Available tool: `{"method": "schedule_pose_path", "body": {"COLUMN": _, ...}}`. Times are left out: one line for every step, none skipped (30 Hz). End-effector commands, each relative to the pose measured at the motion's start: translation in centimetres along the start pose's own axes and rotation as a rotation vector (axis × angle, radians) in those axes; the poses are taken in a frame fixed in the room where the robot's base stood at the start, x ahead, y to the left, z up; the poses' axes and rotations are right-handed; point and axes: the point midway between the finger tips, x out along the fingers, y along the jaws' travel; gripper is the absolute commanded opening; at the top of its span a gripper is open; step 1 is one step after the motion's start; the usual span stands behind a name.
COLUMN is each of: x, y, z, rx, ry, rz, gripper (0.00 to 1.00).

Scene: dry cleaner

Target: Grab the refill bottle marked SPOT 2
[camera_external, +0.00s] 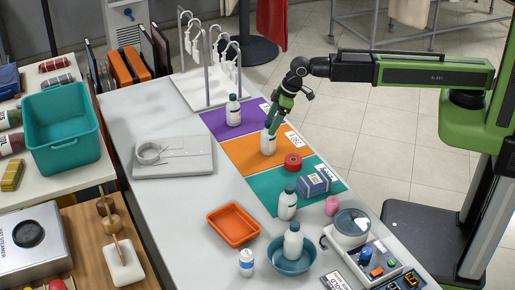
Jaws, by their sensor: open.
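A white bottle (268,144) stands upright on the orange mat (240,156), beside a small printed card (293,141) too small to read surely. My gripper (272,127) points down at this bottle from above, with its jaws open around or just at the bottle's top. The fingers hide the cap, and I cannot tell whether they touch it. Similar white bottles with dark caps stand on the purple mat (233,110) and on the teal mat (287,205). Another white bottle (293,241) stands in a teal bowl (292,263).
A red roll (293,162) and a blue box (314,183) lie near the orange and teal mats. A white rack (208,75) stands behind the purple mat. A grey board with a tape roll (148,152) lies left. An orange tray (233,225) is in front.

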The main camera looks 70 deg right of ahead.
Motion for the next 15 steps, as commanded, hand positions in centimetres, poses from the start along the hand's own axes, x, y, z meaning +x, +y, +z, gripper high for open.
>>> {"method": "schedule_pose_path", "body": {"x": 0.3, "y": 0.0, "z": 0.0, "rx": 0.000, "ry": 0.000, "rz": 0.000, "gripper": 0.75}}
{"method": "schedule_pose_path", "body": {"x": 0.6, "y": 0.1, "z": -0.1, "rx": 0.000, "ry": 0.000, "rz": 0.000, "gripper": 0.75}}
{"method": "schedule_pose_path", "body": {"x": 1.2, "y": 0.1, "z": -0.1, "rx": 0.000, "ry": 0.000, "rz": 0.000, "gripper": 0.75}}
{"method": "schedule_pose_path", "body": {"x": 1.7, "y": 0.1, "z": -0.2, "rx": 0.000, "ry": 0.000, "rz": 0.000, "gripper": 0.75}}
{"method": "schedule_pose_path", "body": {"x": 2.3, "y": 0.2, "z": -0.2, "rx": 0.000, "ry": 0.000, "rz": 0.000, "gripper": 0.75}}
{"method": "schedule_pose_path", "body": {"x": 3.1, "y": 0.2, "z": -0.4, "rx": 0.000, "ry": 0.000, "rz": 0.000, "gripper": 0.75}}
{"method": "schedule_pose_path", "body": {"x": 3.8, "y": 0.3, "z": -0.5, "rx": 0.001, "ry": 0.000, "rz": 0.000, "gripper": 0.75}}
{"method": "schedule_pose_path", "body": {"x": 4.3, "y": 0.3, "z": -0.5, "rx": 0.000, "ry": 0.000, "rz": 0.000, "gripper": 0.75}}
{"method": "schedule_pose_path", "body": {"x": 4.9, "y": 0.3, "z": -0.4, "rx": 0.000, "ry": 0.000, "rz": 0.000, "gripper": 0.75}}
{"method": "schedule_pose_path", "body": {"x": 5.2, "y": 0.3, "z": -0.4, "rx": 0.000, "ry": 0.000, "rz": 0.000, "gripper": 0.75}}
{"method": "schedule_pose_path", "body": {"x": 5.3, "y": 0.3, "z": -0.4, "rx": 0.000, "ry": 0.000, "rz": 0.000, "gripper": 0.75}}
{"method": "schedule_pose_path", "body": {"x": 5.4, "y": 0.3, "z": -0.5, "rx": 0.000, "ry": 0.000, "rz": 0.000, "gripper": 0.75}}
{"method": "schedule_pose_path", "body": {"x": 5.3, "y": 0.3, "z": -0.5, "rx": 0.000, "ry": 0.000, "rz": 0.000, "gripper": 0.75}}
{"method": "schedule_pose_path", "body": {"x": 5.2, "y": 0.3, "z": -0.6, "rx": 0.000, "ry": 0.000, "rz": 0.000, "gripper": 0.75}}
{"method": "schedule_pose_path", "body": {"x": 5.0, "y": 0.3, "z": -0.6, "rx": 0.000, "ry": 0.000, "rz": 0.000, "gripper": 0.75}}
